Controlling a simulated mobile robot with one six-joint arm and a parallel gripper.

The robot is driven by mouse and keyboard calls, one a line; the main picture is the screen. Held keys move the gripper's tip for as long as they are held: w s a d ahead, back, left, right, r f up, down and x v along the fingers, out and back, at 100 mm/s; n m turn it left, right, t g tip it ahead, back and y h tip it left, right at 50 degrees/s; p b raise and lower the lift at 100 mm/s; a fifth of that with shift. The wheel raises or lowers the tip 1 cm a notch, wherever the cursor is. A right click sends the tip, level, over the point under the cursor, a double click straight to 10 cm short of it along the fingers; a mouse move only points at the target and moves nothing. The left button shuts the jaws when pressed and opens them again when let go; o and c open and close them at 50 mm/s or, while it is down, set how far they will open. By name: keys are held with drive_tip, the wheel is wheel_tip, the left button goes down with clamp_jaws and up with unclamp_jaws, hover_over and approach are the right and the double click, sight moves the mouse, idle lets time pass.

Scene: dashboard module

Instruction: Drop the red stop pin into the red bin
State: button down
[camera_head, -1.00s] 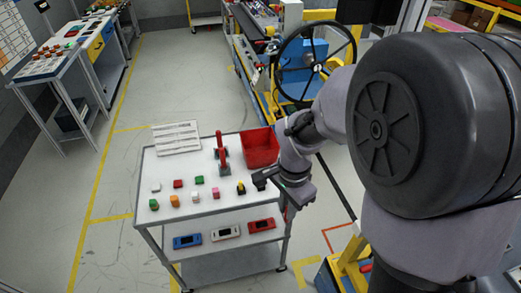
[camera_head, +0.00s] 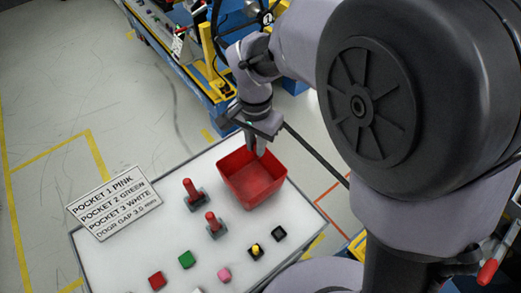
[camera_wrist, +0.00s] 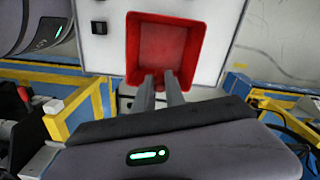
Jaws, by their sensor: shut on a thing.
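The red bin (camera_head: 239,190) stands open at the back right corner of the white cart top; it also shows in the wrist view (camera_wrist: 190,38). My gripper (camera_head: 256,153) points down over the bin's far part, its fingertips close to the rim's height. In the wrist view my gripper's two grey fingers (camera_wrist: 159,78) are close together over the bin's near edge. The red stop pin between them cannot be made out against the red bin. Two red upright posts (camera_head: 190,188) (camera_head: 211,220) stand on grey bases left of the bin.
A white sign (camera_head: 113,203) with pocket text lies at the cart's left. Small blocks in green (camera_head: 187,259), red (camera_head: 157,281) and pink (camera_head: 224,274) lie at the front. A yellow-topped black piece (camera_head: 256,251) and a black square (camera_head: 279,233) sit near the bin.

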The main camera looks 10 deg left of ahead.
sight(256, 157)
drive_tip(key=shift+w+a+f, duration=0.1)
drive_tip(key=shift+w+a, duration=0.1)
drive_tip(key=shift+w, duration=0.05)
drive_tip(key=shift+f, duration=0.2)
drive_tip(key=f+b, duration=0.5)
drive_tip(key=shift+s+d+f, duration=0.2)
drive_tip(key=shift+f, duration=0.05)
drive_tip(key=shift+r, duration=0.1)
drive_tip(key=c, duration=1.3)
unclamp_jaws()
drive_tip(key=shift+r, duration=0.1)
wheel_tip(256, 157, up, 17)
drive_tip(key=p, duration=0.6)
drive_tip(key=shift+r, duration=0.15)
